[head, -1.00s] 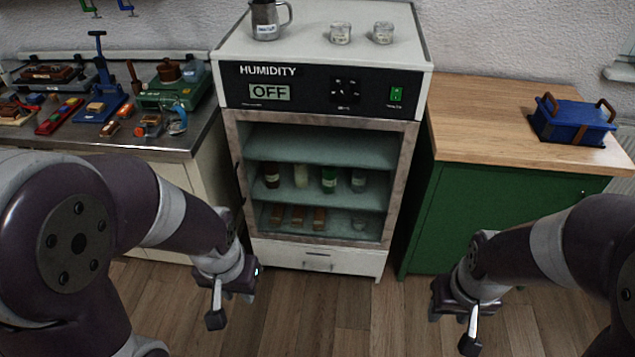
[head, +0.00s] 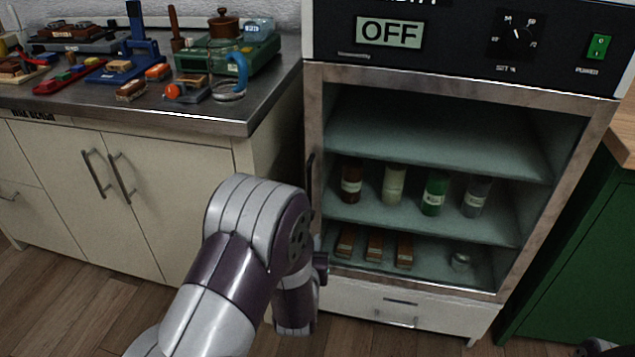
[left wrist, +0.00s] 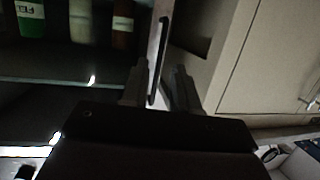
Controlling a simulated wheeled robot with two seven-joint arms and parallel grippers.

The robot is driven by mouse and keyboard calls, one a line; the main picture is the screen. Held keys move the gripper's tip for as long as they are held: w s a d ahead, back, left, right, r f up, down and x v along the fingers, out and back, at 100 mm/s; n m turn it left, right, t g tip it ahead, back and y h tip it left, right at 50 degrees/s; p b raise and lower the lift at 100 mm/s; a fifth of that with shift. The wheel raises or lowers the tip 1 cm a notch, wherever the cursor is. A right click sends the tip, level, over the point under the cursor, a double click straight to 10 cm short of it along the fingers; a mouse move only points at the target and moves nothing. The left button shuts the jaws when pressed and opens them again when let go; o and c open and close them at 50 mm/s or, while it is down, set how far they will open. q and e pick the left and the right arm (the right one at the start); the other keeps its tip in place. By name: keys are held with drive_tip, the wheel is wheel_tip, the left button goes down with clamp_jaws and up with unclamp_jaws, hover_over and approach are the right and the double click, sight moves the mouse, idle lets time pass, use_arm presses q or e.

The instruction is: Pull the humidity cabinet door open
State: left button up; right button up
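The humidity cabinet (head: 455,88) stands at centre right in the head view. Its framed glass door (head: 425,275) is shut, with shelves showing behind it. A dark vertical handle (head: 311,188) is on the door's left edge. In the left wrist view the handle (left wrist: 157,62) runs between the fingers of my left gripper (left wrist: 158,88). The fingers are apart, one on each side of the bar, with gaps showing. In the head view my left forearm hides most of that gripper. Only a bit of my right arm shows at the bottom right corner; its gripper is out of view.
A steel-topped bench (head: 220,118) with tools and cream cupboards (head: 165,215) stands close on the left. A green cabinet (head: 575,270) is on the right. A drawer (head: 440,312) is below the door. Bottles (head: 435,195) stand inside. Wooden floor is open in front.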

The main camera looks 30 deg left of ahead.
sight(309, 184)
use_arm(q)
wheel_tip(309, 184, up, 6)
drive_tip(key=w+t+y, duration=0.2)
drive_tip(key=t, duration=0.1)
drive_tip(key=b+x, duration=0.1)
drive_tip(key=x, duration=0.4)
drive_tip(key=a+b+x, duration=0.1)
drive_tip(key=b+x, duration=0.1)
drive_tip(key=x, duration=0.3)
drive_tip(key=shift+w+a+f, duration=0.15)
drive_tip(key=shift+f, duration=0.15)
drive_tip(key=shift+w+a+r, duration=0.1)
drive_tip(key=shift+w+a, duration=0.1)
drive_tip(key=shift+w, duration=0.25)
clamp_jaws()
